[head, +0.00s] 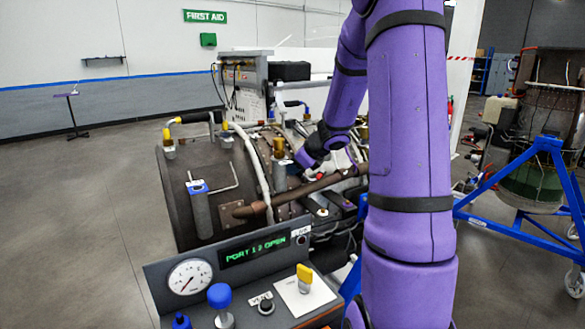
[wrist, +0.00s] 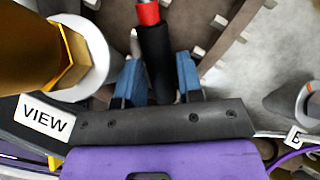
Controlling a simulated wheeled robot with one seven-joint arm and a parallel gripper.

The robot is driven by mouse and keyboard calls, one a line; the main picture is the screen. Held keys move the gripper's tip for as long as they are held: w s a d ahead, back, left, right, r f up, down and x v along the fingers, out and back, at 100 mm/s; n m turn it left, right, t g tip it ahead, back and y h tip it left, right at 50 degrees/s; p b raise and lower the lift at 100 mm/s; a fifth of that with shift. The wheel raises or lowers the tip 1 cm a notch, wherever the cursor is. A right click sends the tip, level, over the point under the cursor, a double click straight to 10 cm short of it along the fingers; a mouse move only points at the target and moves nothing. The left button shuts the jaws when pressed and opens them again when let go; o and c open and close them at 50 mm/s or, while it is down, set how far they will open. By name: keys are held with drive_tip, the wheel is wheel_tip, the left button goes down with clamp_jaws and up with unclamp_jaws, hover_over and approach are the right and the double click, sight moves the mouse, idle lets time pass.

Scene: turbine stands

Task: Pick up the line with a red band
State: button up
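The line with a red band (wrist: 154,55) shows in the wrist view as a black tube with a red collar at its upper end. My gripper (wrist: 158,64) has two blue fingers set apart, one on each side of the black tube. The fingers look open around it, with a narrow gap on the right side; contact on the left is unclear. In the head view my purple arm reaches over the turbine (head: 215,165), and its wrist hides most of the line and the fingertips.
A gold hex fitting in a white ring (wrist: 98,62) stands close left of my fingers, by a VIEW label (wrist: 45,118). A grey fitting (wrist: 290,102) lies to the right. A console (head: 235,275) stands in front; a blue frame (head: 545,145) stands right.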

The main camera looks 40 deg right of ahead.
clamp_jaws()
drive_tip(key=shift+r, duration=0.2)
wheel_tip(320, 180, up, 18)
idle(0.6)
drive_tip(key=shift+a+f, duration=0.1)
drive_tip(key=shift+f, duration=0.05)
